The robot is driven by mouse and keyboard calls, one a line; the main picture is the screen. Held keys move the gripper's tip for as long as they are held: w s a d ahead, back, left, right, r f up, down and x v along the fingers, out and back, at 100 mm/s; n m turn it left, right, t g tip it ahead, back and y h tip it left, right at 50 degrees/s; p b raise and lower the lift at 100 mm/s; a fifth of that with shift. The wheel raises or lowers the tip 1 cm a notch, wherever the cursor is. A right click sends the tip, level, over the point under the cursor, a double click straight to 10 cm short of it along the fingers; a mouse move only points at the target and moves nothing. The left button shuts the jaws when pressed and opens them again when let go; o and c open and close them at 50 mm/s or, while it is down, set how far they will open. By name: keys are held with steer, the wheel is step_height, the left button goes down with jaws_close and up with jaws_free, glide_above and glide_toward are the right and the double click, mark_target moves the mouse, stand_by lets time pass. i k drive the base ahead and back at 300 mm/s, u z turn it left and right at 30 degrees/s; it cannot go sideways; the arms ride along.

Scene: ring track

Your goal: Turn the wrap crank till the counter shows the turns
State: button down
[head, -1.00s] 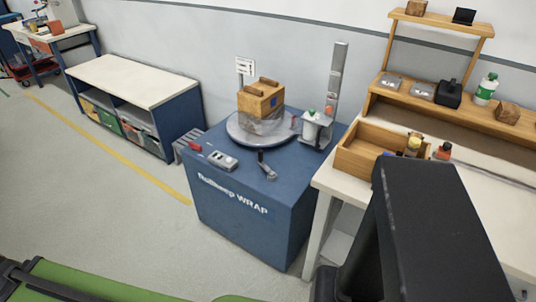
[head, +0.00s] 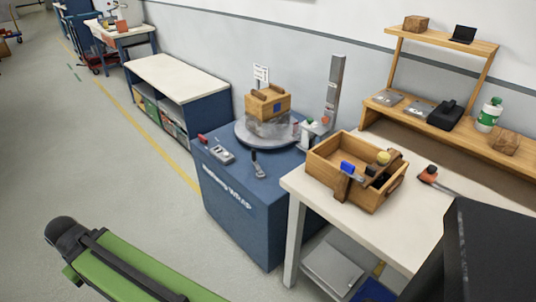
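The wrap machine is a blue cabinet (head: 235,205) with white lettering on its front. On its top, a round grey turntable (head: 245,139) carries a wooden crate (head: 262,106) whose lower part looks wrapped in clear film. The wrap crank (head: 257,168), with a dark grip, sits at the near edge of the top. A small grey box (head: 221,155), possibly the counter, lies left of the crank; its reading is too small to tell. A grey post (head: 335,88) stands at the right. My gripper is not in view; a green link of my arm shows at lower left, well apart from the crank.
A white-topped workbench (head: 400,235) stands close at the right, bearing an open wooden tool tray (head: 345,200) and a shelf (head: 440,132). A white-topped cabinet (head: 180,78) stands at the back left. The grey floor (head: 130,170) left of the machine is clear.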

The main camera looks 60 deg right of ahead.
mark_target(253, 150)
steer(key=z, duration=0.7)
steer(key=i, duration=1)
